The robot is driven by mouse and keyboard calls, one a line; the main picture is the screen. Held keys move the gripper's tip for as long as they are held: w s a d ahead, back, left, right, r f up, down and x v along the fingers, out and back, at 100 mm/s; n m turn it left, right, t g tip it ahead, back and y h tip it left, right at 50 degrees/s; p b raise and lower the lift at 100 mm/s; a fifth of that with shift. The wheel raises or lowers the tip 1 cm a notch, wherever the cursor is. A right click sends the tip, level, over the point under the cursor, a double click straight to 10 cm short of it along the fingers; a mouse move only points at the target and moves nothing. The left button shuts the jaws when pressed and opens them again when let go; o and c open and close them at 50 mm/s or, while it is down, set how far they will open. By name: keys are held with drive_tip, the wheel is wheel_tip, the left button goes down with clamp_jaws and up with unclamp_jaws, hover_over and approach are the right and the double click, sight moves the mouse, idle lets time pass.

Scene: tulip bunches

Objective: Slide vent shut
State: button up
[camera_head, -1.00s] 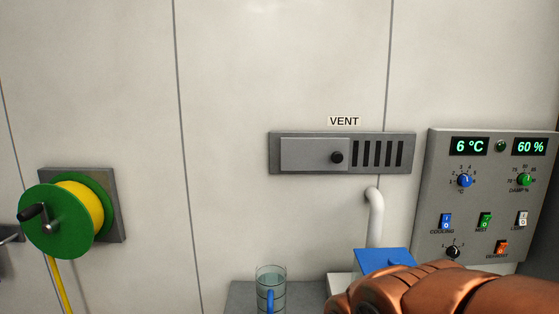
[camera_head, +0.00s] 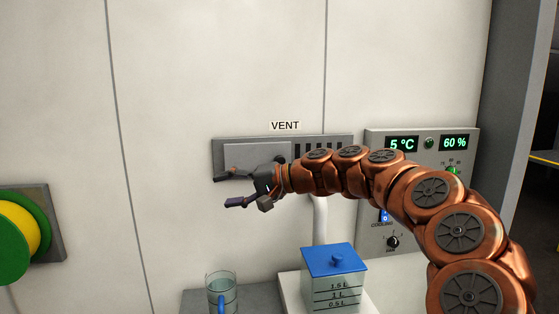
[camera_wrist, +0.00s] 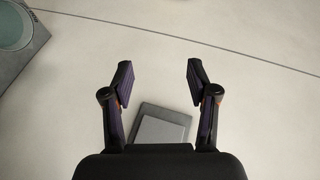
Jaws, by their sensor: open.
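The vent (camera_head: 230,142) is a grey wall frame under a VENT label. Its light grey sliding cover (camera_head: 248,155) is at the left, and dark slots (camera_head: 318,149) show at the right, partly behind my arm. My gripper (camera_head: 227,189) is in front of the vent's lower left part, fingers pointing left and spread. In the wrist view my gripper (camera_wrist: 159,70) is open with nothing between the fingertips. A grey block (camera_wrist: 162,125), probably the vent's left end, shows between the finger bases. Contact cannot be told.
A control panel (camera_head: 376,140) is right of the vent, partly behind my arm. A blue-lidded container (camera_head: 331,280) and a glass jug (camera_head: 222,291) stand below. A green and yellow reel (camera_head: 18,240) is at the left. Bare wall lies left of the vent.

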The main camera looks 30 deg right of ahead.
drive_tip(key=w+d+r+m+t+h, duration=0.1)
drive_tip(key=w+d+m+t+h, duration=0.2)
drive_tip(key=d, duration=1)
drive_tip(key=m+t, duration=0.3)
drive_tip(key=m, duration=0.1)
approach(282, 162)
drive_tip(key=x, duration=0.4)
drive_tip(key=shift+h, duration=0.4)
drive_tip(key=shift+p+x, duration=1.5)
drive_tip(key=shift+x, duration=1.95)
drive_tip(key=shift+a+r, duration=0.1)
clamp_jaws()
